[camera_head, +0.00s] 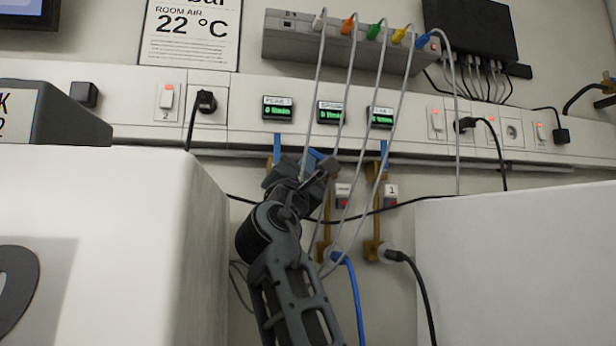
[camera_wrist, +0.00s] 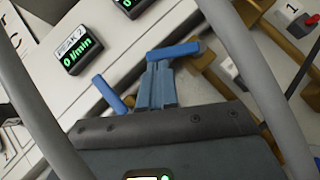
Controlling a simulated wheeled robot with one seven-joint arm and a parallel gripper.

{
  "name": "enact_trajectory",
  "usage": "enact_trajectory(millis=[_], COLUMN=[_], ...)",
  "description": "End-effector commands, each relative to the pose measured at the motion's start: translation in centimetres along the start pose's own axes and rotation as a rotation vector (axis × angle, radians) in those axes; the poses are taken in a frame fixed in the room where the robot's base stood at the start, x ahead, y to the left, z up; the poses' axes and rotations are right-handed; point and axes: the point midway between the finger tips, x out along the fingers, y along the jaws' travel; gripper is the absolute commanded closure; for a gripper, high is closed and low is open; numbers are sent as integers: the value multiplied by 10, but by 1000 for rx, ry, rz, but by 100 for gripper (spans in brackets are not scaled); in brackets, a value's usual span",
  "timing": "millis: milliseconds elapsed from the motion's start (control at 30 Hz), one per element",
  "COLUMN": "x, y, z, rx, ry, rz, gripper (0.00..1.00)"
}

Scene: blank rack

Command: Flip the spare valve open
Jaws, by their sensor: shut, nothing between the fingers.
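The spare valve's blue handle (camera_head: 316,154) is under the middle display (camera_head: 330,113), mostly hidden by my gripper in the head view. In the wrist view this blue handle (camera_wrist: 174,50) lies just beyond my fingertips, crosswise to the fingers. My gripper (camera_head: 318,168) is shut and empty, right at the handle; the shut fingers also show in the wrist view (camera_wrist: 155,72). I cannot tell whether they touch it. The left valve's blue handle (camera_head: 277,148) also shows in the wrist view (camera_wrist: 108,94). The right valve's blue handle (camera_head: 384,152) points up.
A blue hose (camera_head: 355,290) and a black hose (camera_head: 420,285) hang below the valves. White boxes stand left (camera_head: 110,240) and right (camera_head: 510,265), with a gap between them.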

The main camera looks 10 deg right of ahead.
Motion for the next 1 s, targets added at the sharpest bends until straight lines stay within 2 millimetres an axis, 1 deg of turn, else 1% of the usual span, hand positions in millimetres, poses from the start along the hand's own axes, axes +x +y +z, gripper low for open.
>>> enact_trajectory(millis=[33,100,433,733,1000], x=[4,7,20,31,29], y=[5,5,13,14,12], z=[4,7,20,31,28], rx=[33,54,50,49,50], ry=[-1,-1,0,-1,0], rz=[-32,-58,-52,-51,-51], gripper=[100,100,100,100,100])
